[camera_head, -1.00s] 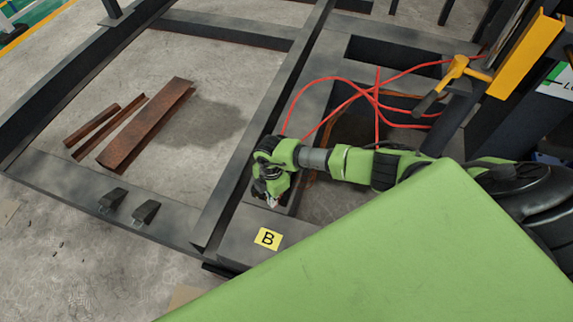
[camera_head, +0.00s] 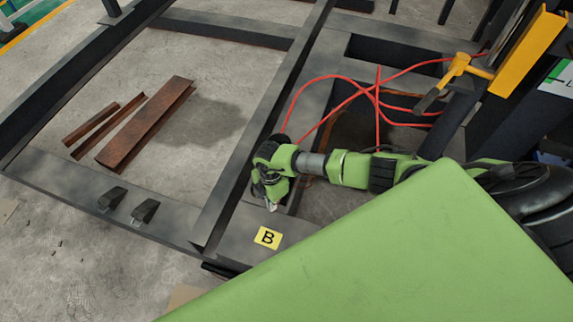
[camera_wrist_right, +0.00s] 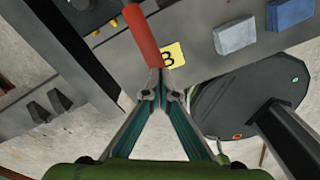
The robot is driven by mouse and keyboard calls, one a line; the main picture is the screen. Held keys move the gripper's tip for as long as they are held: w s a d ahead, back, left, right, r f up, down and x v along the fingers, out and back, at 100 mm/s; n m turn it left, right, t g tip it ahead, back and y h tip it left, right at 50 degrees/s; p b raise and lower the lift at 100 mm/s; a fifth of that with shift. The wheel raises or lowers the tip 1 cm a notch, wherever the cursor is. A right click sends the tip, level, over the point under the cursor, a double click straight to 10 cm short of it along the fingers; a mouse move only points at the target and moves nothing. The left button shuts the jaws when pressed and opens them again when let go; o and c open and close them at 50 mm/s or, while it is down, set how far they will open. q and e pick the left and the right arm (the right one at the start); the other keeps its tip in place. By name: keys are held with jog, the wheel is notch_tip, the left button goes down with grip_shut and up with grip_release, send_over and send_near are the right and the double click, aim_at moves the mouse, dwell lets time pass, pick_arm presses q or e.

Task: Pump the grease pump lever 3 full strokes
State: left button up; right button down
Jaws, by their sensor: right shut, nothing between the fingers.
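My right gripper (camera_head: 270,204) hangs over the dark steel beam, just above the yellow "B" label (camera_head: 267,238). In the right wrist view its fingers (camera_wrist_right: 160,82) are drawn together and hold nothing. A red cylindrical handle (camera_wrist_right: 143,36), seemingly the grease pump lever, comes in from the top of that view. Its lower end is close to the fingertips; I cannot tell whether they touch. The rest of the pump is not clearly visible, and the lever cannot be made out in the head view. My left gripper is not in view.
Red hoses (camera_head: 340,84) loop over the frame behind my right arm. Grey and blue blocks (camera_wrist_right: 290,14) sit on the beam. Rusty steel pieces (camera_head: 145,125) lie on the floor at left.

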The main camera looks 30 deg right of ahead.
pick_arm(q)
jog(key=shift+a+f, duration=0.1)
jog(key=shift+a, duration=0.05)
pick_arm(e)
jog(key=shift+f, duration=0.15)
jog(key=shift+w+d+r+p, duration=0.25)
jog(key=shift+r+p, duration=0.1)
jog(key=shift+r, duration=0.15)
jog(key=shift+w+d+r+p, duration=0.2)
jog(key=shift+r+p, duration=0.15)
jog(key=shift+r, duration=0.1)
jog(key=shift+w+d+r+p, duration=0.25)
jog(key=shift+r+p, duration=0.1)
jog(key=shift+r, duration=0.15)
pick_arm(q)
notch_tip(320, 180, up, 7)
jog(key=p, duration=0.4)
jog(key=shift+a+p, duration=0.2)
jog(key=shift+p, duration=0.15)
pick_arm(e)
jog(key=w+d+r, duration=0.3)
jog(key=d+r, duration=0.1)
jog(key=r, duration=0.4)
jog(key=shift+w, duration=0.2)
jog(key=shift+a+f, duration=0.1)
jog(key=shift+s+a+f, duration=0.35)
jog(key=shift+f, duration=0.15)
